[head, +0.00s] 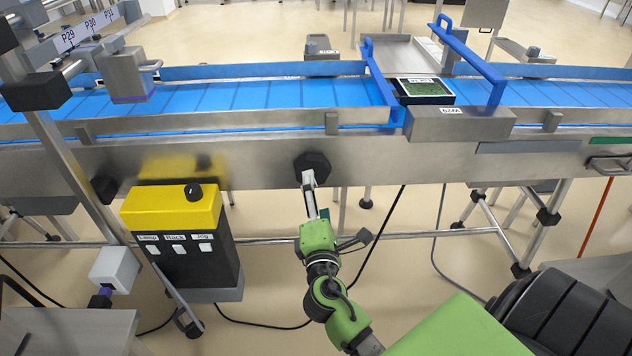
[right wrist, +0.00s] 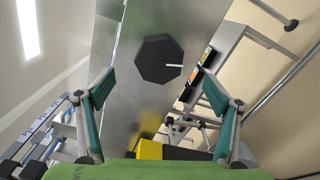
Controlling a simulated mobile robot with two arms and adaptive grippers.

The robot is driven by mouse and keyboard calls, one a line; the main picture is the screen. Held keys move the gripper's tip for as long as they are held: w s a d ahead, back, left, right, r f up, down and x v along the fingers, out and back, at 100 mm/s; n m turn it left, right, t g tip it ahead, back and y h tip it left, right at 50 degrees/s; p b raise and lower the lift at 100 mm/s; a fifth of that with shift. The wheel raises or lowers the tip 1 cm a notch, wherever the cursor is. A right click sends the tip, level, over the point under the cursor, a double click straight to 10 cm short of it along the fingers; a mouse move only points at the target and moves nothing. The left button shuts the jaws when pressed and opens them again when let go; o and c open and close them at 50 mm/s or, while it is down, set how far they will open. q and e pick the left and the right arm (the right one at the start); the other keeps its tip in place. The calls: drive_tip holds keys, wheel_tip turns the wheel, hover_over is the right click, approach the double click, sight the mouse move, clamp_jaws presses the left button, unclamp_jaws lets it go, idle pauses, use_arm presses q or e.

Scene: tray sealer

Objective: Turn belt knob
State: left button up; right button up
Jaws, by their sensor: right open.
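The belt knob is a black octagonal knob (head: 313,163) on the steel side of the conveyor, near the middle of the head view. In the right wrist view the knob (right wrist: 158,58) faces me, with a white mark pointing right. My right gripper (head: 310,184) is in front of the knob, and its fingers overlap the knob's lower edge in the head view. In the right wrist view my gripper (right wrist: 158,92) has its two fingers spread wide, one to each side below the knob. Nothing is between them, and neither visibly touches the knob. My left gripper is not in view.
A yellow and black control box (head: 172,210) with its own black knob (head: 193,192) stands left of my right arm. The blue conveyor belt (head: 255,96) runs above, carrying a tray (head: 425,92) beneath a blue frame (head: 470,55). Cables and steel legs lie below.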

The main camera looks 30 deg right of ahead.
drive_tip(key=shift+v, duration=2)
